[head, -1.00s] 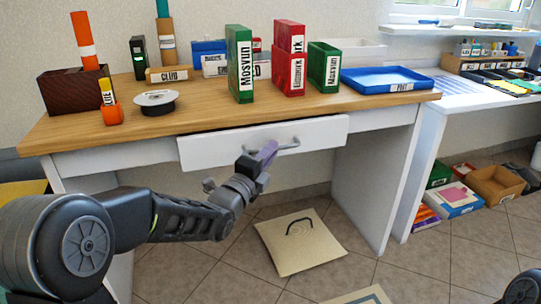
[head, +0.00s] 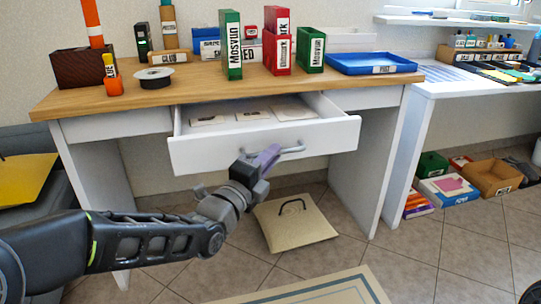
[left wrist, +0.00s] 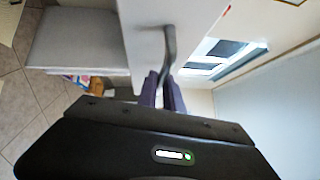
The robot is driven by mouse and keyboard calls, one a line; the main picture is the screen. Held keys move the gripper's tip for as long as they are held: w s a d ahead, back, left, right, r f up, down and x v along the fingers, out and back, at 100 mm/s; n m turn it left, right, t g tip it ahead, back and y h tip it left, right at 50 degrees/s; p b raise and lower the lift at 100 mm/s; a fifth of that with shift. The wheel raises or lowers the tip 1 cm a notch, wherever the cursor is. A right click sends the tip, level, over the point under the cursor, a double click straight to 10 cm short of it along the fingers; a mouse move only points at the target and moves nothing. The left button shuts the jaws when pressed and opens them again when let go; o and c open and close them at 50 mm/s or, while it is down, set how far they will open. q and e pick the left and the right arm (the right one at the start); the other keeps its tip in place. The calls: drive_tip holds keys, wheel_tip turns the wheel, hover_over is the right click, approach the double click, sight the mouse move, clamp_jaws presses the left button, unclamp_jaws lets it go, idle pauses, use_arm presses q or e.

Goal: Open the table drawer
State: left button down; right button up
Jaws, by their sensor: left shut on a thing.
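The white table drawer (head: 220,153) is pulled well out from under the wooden tabletop (head: 190,92). Its inside shows, with several pale labelled items (head: 252,116) lying flat in it. My left gripper (head: 268,156) is at the drawer's front, shut on the grey bar handle (head: 292,150). In the left wrist view, the purple fingers (left wrist: 162,92) are on either side of the handle (left wrist: 169,45), against the white drawer front. The far end of the drawer is hidden under the tabletop. My right gripper is not in view.
Boxes (head: 490,177) sit under the right-hand table.

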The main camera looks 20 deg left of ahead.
use_arm(q)
drive_tip(key=c, duration=1.5)
unclamp_jaws()
drive_tip(key=v, duration=0.7)
drive_tip(key=shift+s+a+f, duration=0.1)
drive_tip(key=shift+s, duration=0.25)
